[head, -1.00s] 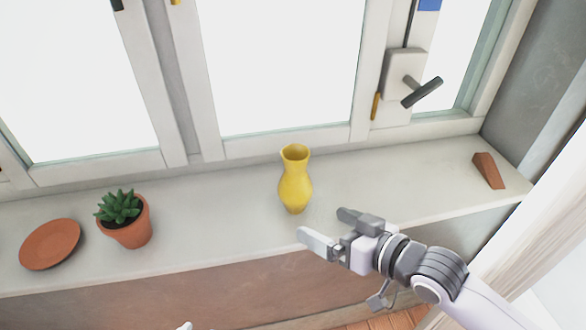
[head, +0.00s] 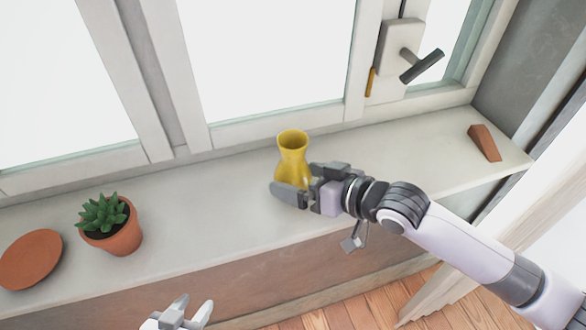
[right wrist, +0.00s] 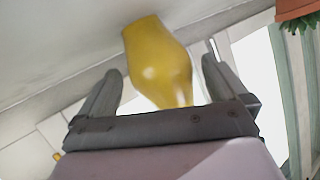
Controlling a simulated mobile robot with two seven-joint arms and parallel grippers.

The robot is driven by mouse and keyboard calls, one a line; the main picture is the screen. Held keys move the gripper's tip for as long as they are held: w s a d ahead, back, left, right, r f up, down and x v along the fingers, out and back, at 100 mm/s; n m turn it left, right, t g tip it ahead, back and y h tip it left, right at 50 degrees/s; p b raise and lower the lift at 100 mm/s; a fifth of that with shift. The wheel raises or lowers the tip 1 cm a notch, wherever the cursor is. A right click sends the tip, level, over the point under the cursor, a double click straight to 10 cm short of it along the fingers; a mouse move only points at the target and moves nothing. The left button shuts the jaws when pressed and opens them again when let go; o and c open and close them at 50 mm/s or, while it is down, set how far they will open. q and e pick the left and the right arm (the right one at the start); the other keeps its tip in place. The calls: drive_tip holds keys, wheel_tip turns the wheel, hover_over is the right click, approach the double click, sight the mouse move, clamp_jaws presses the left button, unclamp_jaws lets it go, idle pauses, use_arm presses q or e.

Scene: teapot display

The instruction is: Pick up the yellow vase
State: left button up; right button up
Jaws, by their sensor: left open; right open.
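The yellow vase (head: 292,150) stands upright on the windowsill (head: 215,205). My right gripper (head: 300,180) is open at the vase, and in the head view its fingers hide the vase's lower part. In the right wrist view the vase (right wrist: 158,62) lies between the two open fingers of my right gripper (right wrist: 165,90), with visible room on both sides. I cannot tell whether either finger touches it. My left gripper (head: 190,312) is open and empty at the bottom edge of the head view, below the sill's front edge.
A potted succulent (head: 110,225) and a terracotta saucer (head: 30,260) stand on the sill at the left. A brown wedge (head: 484,143) lies at the right end. The window frame and its handle (head: 422,66) rise behind. The sill between pot and vase is clear.

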drive_tip(key=shift+x, duration=1.35)
drive_tip(key=c, duration=1.2)
drive_tip(key=shift+r, duration=0.15)
